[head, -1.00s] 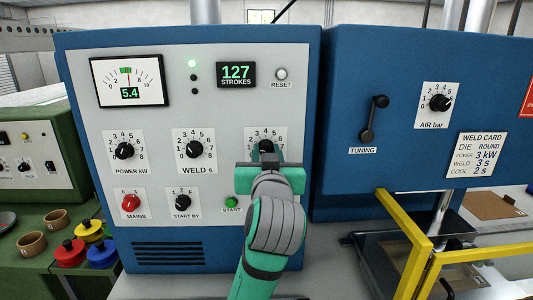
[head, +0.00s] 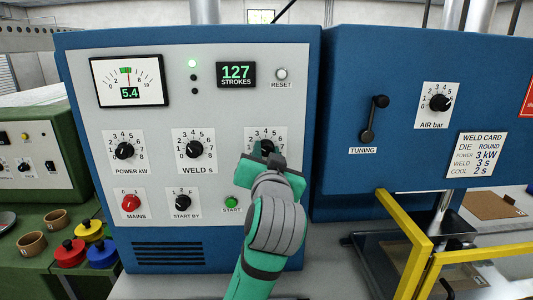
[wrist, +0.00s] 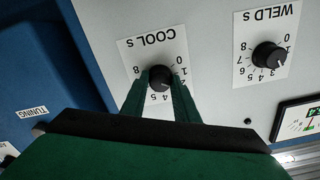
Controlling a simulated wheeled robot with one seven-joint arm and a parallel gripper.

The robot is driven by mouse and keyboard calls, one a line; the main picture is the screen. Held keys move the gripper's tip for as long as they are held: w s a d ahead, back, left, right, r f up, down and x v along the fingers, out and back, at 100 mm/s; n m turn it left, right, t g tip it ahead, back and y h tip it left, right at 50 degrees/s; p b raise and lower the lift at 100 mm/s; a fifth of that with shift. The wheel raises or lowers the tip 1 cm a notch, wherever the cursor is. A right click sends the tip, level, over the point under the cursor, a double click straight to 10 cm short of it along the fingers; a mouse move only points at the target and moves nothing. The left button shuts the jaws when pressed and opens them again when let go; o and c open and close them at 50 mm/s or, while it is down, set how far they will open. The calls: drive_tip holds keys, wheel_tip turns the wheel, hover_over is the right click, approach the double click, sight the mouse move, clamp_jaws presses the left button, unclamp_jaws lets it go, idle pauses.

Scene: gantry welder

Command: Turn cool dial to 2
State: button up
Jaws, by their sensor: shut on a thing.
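The COOL s dial (head: 267,147) is a black knob on a white numbered plate, at the right of the grey panel. My gripper (head: 268,157) is in front of it and covers its lower part and label in the head view. In the wrist view, which is upside down, my gripper (wrist: 160,88) has its two green fingers shut on the black knob (wrist: 160,75), one on each side. Its white mark seems to point toward the 3 to 4 side, but I cannot read it exactly. The weld card (head: 476,155) reads COOL 2 s.
The WELD s dial (head: 194,150) and POWER kW dial (head: 124,151) are to the left. The green START button (head: 231,202) is close below left of my gripper. A blue housing with the TUNING crank (head: 373,120) and a yellow frame (head: 405,235) stand to the right.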

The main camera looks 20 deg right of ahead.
drive_tip(key=shift+f, duration=0.1)
drive_tip(key=o, duration=1.1)
drive_tip(key=shift+c, duration=0.2)
drive_tip(key=shift+s, duration=0.1)
drive_tip(key=v, duration=1)
drive_tip(key=shift+s, duration=0.35)
drive_tip(key=shift+a, duration=0.1)
